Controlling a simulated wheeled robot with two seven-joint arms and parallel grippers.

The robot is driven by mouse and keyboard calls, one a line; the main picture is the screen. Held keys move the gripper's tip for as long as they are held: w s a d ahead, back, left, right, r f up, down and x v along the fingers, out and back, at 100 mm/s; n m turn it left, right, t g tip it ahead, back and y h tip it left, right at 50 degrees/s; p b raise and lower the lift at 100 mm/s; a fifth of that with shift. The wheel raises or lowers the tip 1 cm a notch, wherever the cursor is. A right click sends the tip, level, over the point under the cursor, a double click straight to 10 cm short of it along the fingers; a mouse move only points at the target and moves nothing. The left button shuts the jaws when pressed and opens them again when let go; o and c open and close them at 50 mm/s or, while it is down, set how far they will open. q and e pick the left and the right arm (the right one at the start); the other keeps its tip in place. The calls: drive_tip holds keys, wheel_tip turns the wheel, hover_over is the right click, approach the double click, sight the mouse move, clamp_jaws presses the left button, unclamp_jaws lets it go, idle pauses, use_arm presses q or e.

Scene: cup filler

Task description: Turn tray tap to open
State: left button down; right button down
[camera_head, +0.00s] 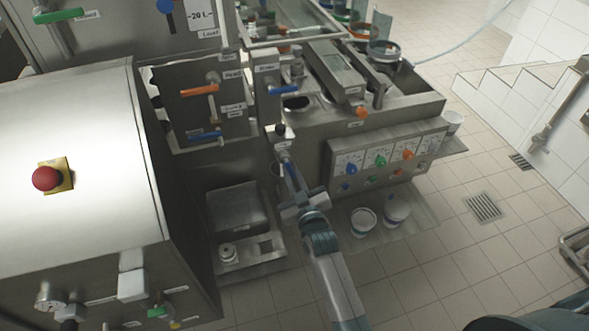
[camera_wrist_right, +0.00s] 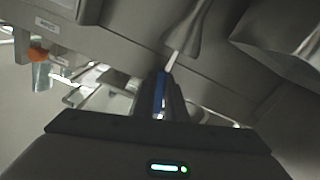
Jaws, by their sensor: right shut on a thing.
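The gripper hides most of the handle in the head view. My left gripper is out of view.
Orange (camera_head: 199,90) and blue (camera_head: 205,136) tap handles sit on the panel to the left. A red emergency button (camera_head: 46,178) is on the left cabinet. Two white cups (camera_head: 363,221) stand on a low tray at the right.

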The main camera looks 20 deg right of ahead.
drive_tip(key=shift+a+f+m, duration=0.1)
drive_tip(key=shift+a+m, duration=0.2)
drive_tip(key=shift+m, duration=0.6)
drive_tip(key=shift+a+f+m, duration=0.1)
drive_tip(key=shift+a+m, duration=0.15)
drive_tip(key=shift+m, duration=0.65)
drive_tip(key=c, duration=1.8)
unclamp_jaws()
drive_tip(key=shift+s+r+p, duration=0.1)
drive_tip(key=shift+s+p, duration=0.1)
drive_tip(key=shift+p, duration=0.15)
drive_tip(key=s+p, duration=0.6)
drive_tip(key=s, duration=1.1)
drive_tip(key=shift+d, duration=0.25)
